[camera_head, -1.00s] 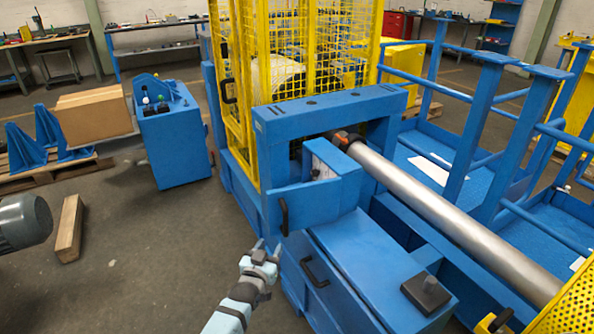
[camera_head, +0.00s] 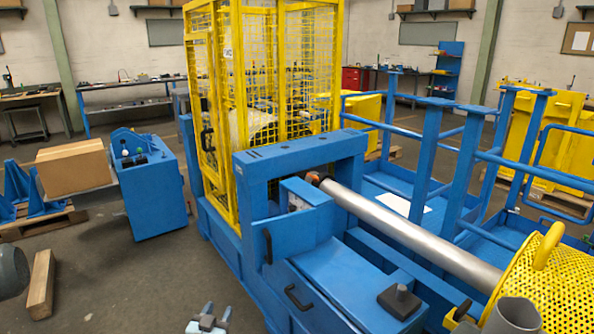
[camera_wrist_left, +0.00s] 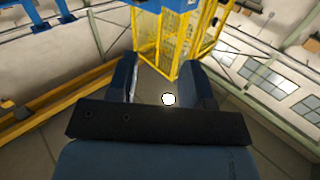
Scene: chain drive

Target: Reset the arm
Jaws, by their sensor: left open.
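My left gripper (camera_head: 208,318) shows at the bottom edge of the head view, with its two fingers apart and nothing between them. It is in front of the blue machine (camera_head: 290,215) and left of its black door handle, apart from it. In the left wrist view the gripper's two dark blue fingers (camera_wrist_left: 160,80) stand apart, and the floor and the yellow cage (camera_wrist_left: 172,45) show beyond them. My right gripper is in neither view.
A long steel shaft (camera_head: 410,232) runs from the machine to a yellow perforated guard (camera_head: 555,285). A blue control console (camera_head: 150,185) and a cardboard box (camera_head: 74,168) stand at left. A wooden beam (camera_head: 41,283) lies on the floor. Grey floor (camera_head: 140,285) is free left of the machine.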

